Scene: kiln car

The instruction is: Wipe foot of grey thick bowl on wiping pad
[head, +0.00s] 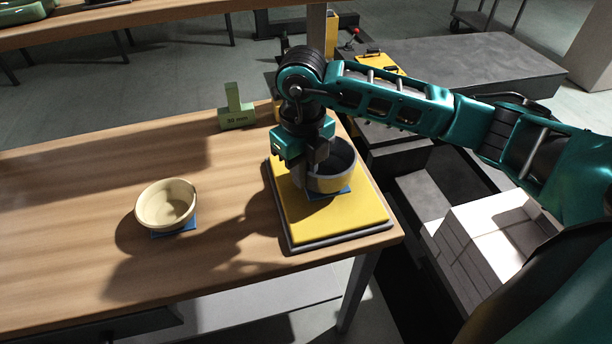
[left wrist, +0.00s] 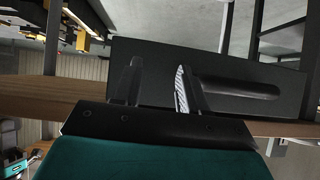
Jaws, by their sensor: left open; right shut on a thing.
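The grey thick bowl (head: 337,181) is upright over the yellow wiping pad (head: 341,220) in the head view. My right gripper (head: 317,163) is shut on the bowl's left wall from above. A bit of blue shows under the bowl; I cannot tell whether the bowl touches the pad. The bowl's foot is hidden. My left gripper (left wrist: 157,88) shows only in the left wrist view, with its two fingers apart and nothing seen between them.
A cream bowl (head: 166,204) stands on a blue piece (head: 175,229) on the wooden table (head: 60,240). A green block (head: 237,112) with an upright post stands at the table's back edge. Grey slabs (head: 470,75) lie beyond the right edge. The table's left part is clear.

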